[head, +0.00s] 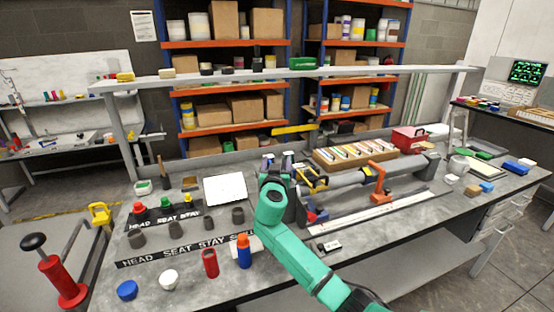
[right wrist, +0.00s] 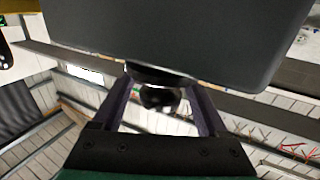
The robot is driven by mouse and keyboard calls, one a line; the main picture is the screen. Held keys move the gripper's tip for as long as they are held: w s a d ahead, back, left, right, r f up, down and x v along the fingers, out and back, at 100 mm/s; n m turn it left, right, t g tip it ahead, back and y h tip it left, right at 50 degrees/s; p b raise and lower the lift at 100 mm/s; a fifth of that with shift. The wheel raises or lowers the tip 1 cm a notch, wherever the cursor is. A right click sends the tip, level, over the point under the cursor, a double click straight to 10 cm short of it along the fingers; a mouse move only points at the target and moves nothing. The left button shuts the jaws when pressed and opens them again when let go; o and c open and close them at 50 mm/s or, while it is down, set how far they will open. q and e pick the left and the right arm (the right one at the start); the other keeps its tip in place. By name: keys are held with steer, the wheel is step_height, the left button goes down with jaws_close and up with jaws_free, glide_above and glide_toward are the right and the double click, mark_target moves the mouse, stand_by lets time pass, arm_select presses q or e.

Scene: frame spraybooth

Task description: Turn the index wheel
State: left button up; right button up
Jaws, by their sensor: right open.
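A fixture with a grey tube (head: 346,179) and orange clamps (head: 377,182) lies on the bench. My right arm reaches in from the bottom, and my right gripper (head: 288,160) is at the fixture's left end, partly hidden by its own wrist. In the right wrist view the gripper (right wrist: 160,84) is open. A dark round knob (right wrist: 158,98) shows between its two fingers, below a large dark grey block (right wrist: 180,40). I cannot tell whether this knob is the index wheel, or whether the fingers touch it. My left gripper is out of view.
Left of my arm, the bench holds label strips (head: 186,250), dark cups, a red cylinder (head: 210,263) and a blue bottle with an orange cap (head: 244,252). A tray of coloured sticks (head: 354,151) stands behind the fixture. A shelf (head: 290,74) runs above the bench.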

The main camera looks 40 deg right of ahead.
steer(key=shift+w+d, duration=0.1)
steer(key=shift+c, duration=0.7)
jaws_close()
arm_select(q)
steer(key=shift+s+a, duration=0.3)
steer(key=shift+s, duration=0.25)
arm_select(e)
steer(key=shift+f, duration=0.1)
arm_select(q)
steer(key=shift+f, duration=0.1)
arm_select(e)
steer(key=shift+n+t+y, duration=0.3)
